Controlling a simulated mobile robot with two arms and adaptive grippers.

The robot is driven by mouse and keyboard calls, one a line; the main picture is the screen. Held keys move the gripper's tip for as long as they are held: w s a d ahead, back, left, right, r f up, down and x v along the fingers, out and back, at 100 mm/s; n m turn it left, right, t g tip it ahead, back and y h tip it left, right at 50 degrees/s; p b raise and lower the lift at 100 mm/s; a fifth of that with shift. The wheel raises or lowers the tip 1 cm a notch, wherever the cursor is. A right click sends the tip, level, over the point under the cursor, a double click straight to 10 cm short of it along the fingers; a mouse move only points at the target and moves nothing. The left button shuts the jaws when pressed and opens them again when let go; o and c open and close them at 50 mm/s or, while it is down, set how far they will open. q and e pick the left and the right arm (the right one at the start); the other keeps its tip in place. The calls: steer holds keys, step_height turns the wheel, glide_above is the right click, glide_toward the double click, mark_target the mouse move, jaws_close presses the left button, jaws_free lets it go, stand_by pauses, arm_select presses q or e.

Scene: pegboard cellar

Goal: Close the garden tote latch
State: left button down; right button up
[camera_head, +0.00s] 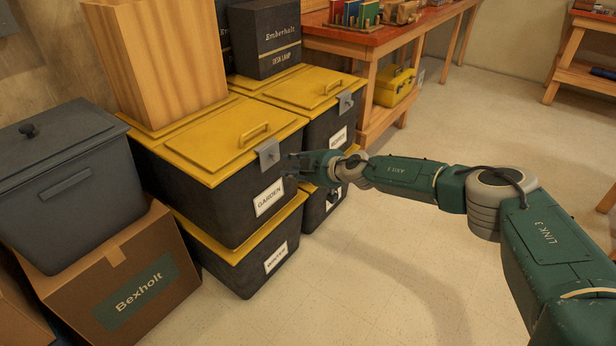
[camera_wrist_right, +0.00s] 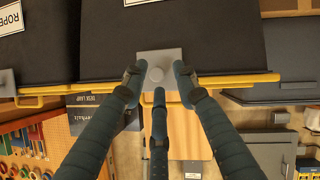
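The garden tote (camera_head: 225,193) is a dark bin with a yellow lid (camera_head: 215,143) and a white GARDEN label (camera_head: 269,198). Its grey latch plate (camera_head: 268,154) sits at the lid's front edge; I cannot tell if it is fastened. My right gripper (camera_head: 291,166) is just in front of the latch. My left gripper is not in view.
The garden tote stands on another yellow-lidded tote (camera_head: 232,262). A neighbouring stack with a similar latch (camera_head: 345,102) is behind it. A wooden box (camera_head: 165,60) rests on the garden lid's back part. A grey bin (camera_head: 65,190) sits on a cardboard box (camera_head: 125,285). The floor (camera_head: 400,260) in front is clear.

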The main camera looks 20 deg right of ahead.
steer(key=s+d, duration=0.3)
steer(key=s, duration=0.2)
steer(key=shift+s, duration=0.35)
steer(key=shift+d, duration=0.1)
